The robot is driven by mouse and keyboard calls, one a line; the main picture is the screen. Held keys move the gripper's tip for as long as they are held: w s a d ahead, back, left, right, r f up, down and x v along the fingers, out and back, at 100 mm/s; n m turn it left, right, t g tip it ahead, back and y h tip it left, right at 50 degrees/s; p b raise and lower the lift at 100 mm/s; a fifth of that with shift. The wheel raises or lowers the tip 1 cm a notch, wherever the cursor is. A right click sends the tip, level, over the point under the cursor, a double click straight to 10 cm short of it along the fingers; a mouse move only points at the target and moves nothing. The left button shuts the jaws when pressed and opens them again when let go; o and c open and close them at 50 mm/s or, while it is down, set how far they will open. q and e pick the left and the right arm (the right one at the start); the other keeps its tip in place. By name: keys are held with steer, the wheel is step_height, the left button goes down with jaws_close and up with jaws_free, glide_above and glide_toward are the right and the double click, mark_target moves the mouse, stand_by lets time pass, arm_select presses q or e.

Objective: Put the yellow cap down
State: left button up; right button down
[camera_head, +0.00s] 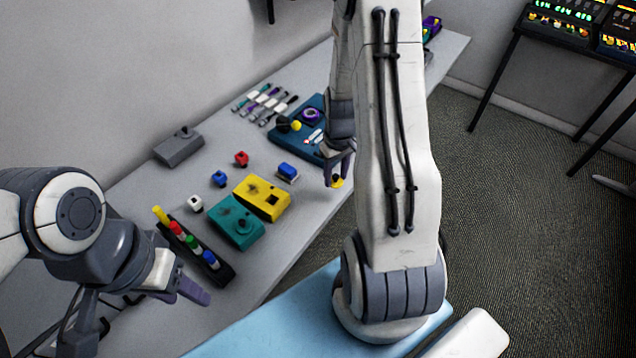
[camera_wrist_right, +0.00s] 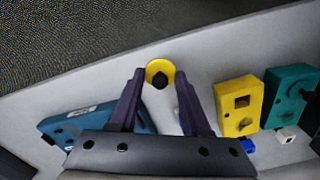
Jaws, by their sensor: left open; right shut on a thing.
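The yellow cap (camera_head: 337,183) is at the tips of my right gripper (camera_head: 338,172), near the right edge of the table. In the right wrist view the yellow cap (camera_wrist_right: 158,72) shows as a round disc with a dark centre, between the fingertips of my right gripper (camera_wrist_right: 160,78). The right gripper is shut on it; I cannot tell whether the cap touches the table. My left gripper (camera_head: 190,290) is open and empty, at the lower left by the dark rack.
A yellow box (camera_head: 262,199) and a teal box (camera_head: 235,225) stand left of the cap. A blue block (camera_head: 287,172) lies closer. A dark rack (camera_head: 222,275) holds coloured pieces. The table edge is close to the cap.

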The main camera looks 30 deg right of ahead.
steer(key=p, duration=0.1)
glide_above(318, 192)
step_height(318, 192, down, 3)
steer(key=shift+s+a, duration=0.1)
step_height(318, 192, down, 4)
steer(key=shift+r+p, duration=0.15)
steer(key=shift+p, duration=0.6)
steer(key=shift+f, duration=0.2)
steer(key=shift+f, duration=0.2)
steer(key=shift+c, duration=1.8)
jaws_free()
steer(key=shift+r, duration=0.1)
